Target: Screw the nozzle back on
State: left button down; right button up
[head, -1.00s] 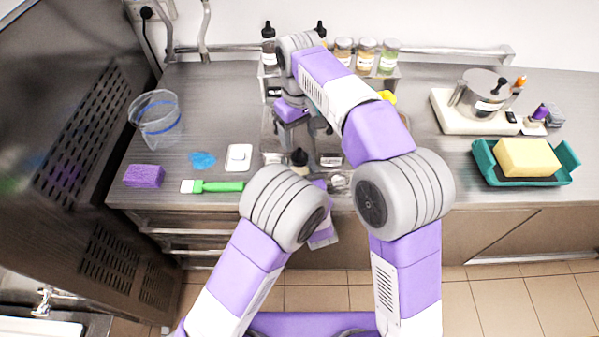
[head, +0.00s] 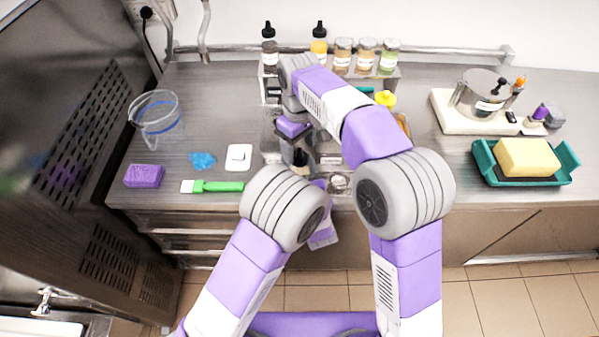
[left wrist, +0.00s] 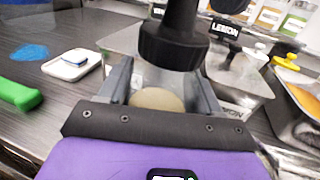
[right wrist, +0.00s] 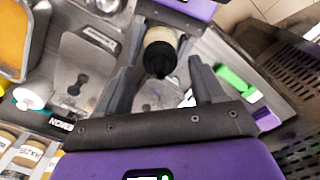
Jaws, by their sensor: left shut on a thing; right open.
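A clear squeeze bottle (left wrist: 158,100) with pale beige contents stands between the fingers of my left gripper (left wrist: 163,85), which is shut on it. A black nozzle (left wrist: 178,42) with a ribbed collar sits at the bottle's top; I cannot tell how tightly it is seated. In the right wrist view the nozzle (right wrist: 160,58) points toward the camera, between the spread fingers of my open right gripper (right wrist: 160,72). In the head view my right gripper (head: 295,140) is above the bottle, which is mostly hidden there.
A rack (head: 330,72) with several bottles and jars stands behind. A green-handled brush (head: 215,187), purple sponge (head: 143,176) and clear jug (head: 155,115) lie left. A teal tray (head: 485,165) is right.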

jog(key=shift+f, duration=1.5)
jog(key=c, duration=1.1)
jog(key=o, duration=1.2)
jog(key=shift+r, duration=0.1)
notch_tip(320, 180, up, 12)
jog(key=shift+f, duration=0.1)
pick_arm(q)
jog(key=shift+c, duration=0.7)
grip_release()
